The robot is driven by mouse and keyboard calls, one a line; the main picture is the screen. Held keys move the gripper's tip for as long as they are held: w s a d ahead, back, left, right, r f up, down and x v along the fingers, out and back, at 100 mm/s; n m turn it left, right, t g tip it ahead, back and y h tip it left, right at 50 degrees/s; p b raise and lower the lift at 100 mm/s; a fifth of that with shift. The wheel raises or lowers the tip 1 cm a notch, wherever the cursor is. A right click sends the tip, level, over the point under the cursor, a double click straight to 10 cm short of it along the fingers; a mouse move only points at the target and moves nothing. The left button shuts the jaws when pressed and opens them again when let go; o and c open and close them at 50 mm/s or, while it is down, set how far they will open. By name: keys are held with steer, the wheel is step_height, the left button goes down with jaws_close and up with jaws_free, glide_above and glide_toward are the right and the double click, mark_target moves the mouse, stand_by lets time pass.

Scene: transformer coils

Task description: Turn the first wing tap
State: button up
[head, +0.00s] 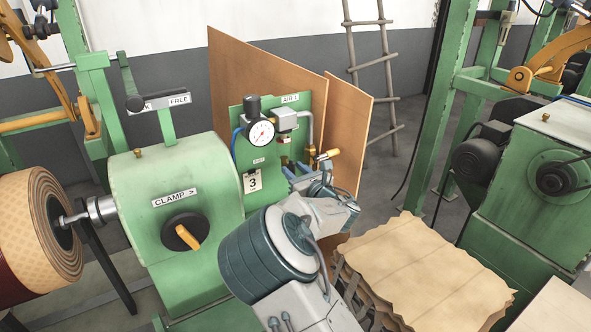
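A green panel labelled AIR 1 (240,104) carries a pressure gauge, a grey valve block and pipework. A tap with a yellow-brass handle (328,155) sticks out at the panel's lower right, below the silver pipe; I take it to be the wing tap, but its shape is small here. My gripper (291,172) is in front of the lower part of the panel, just left of and below this handle. My wrist hides part of the fittings there. The fingertips are too small and covered to show whether they are open or touch anything.
A green machine housing (178,230) with a CLAMP label and a yellow-handled knob stands at left, beside a paper roll (40,228). Brown boards (250,75) stand behind the panel. A stack of tan sheets (430,275) lies at lower right.

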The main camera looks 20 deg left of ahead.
jaws_close()
steer(key=shift+f+m+b, duration=0.15)
steer(key=shift+m+b, duration=0.25)
steer(key=shift+b, duration=0.35)
steer(key=m+b, duration=0.2)
steer(key=b, duration=0.1)
steer(key=shift+w+f, duration=0.1)
steer(key=m+b, duration=0.6)
steer(key=m, duration=0.1)
steer(key=m+b, duration=0.6)
steer(key=m, duration=0.2)
steer(key=shift+w+d+f, duration=0.1)
steer(key=shift+w+d, duration=0.05)
steer(key=shift+d, duration=0.05)
